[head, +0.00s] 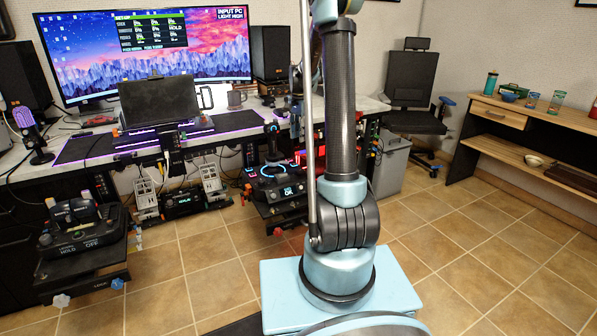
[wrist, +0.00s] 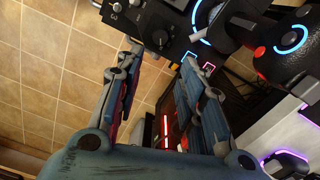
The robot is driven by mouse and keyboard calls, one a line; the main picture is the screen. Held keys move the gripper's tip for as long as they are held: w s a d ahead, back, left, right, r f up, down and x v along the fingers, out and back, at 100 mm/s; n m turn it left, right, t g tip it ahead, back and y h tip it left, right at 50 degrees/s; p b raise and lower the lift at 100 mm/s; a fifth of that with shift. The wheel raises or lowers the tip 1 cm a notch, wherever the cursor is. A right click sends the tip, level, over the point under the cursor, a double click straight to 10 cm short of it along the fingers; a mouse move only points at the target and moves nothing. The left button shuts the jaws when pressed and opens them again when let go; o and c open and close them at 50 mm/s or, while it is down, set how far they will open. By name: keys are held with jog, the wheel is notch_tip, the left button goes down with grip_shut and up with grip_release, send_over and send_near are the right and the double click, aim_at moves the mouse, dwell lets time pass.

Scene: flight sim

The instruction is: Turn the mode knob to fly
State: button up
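My gripper (wrist: 160,54) is open in the wrist view, with floor and a red-lit edge visible between its two fingers. Its tips point at a black control panel (wrist: 140,18) at the top. A round black knob-like part (wrist: 158,38) on the panel's edge lies just beyond and between the tips. I cannot tell whether it is the mode knob, nor read its setting. In the head view, a black control unit with blue-lit rings (head: 268,172) and a small "OK" display stands right of the desk's middle, partly behind my arm. My gripper is hidden there.
The desk holds a wide monitor (head: 150,55), a dark screen (head: 158,101) and speakers. A throttle unit (head: 84,225) stands at left front, pedals (head: 211,180) in the middle. A blue-ringed stick (wrist: 290,40) is at the wrist view's right. The tiled floor at right is clear.

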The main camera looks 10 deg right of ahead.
aim_at(299, 171)
notch_tip(299, 171, down, 18)
jog(key=shift+r, duration=0.25)
dwell(0.5)
jog(key=c, duration=0.8)
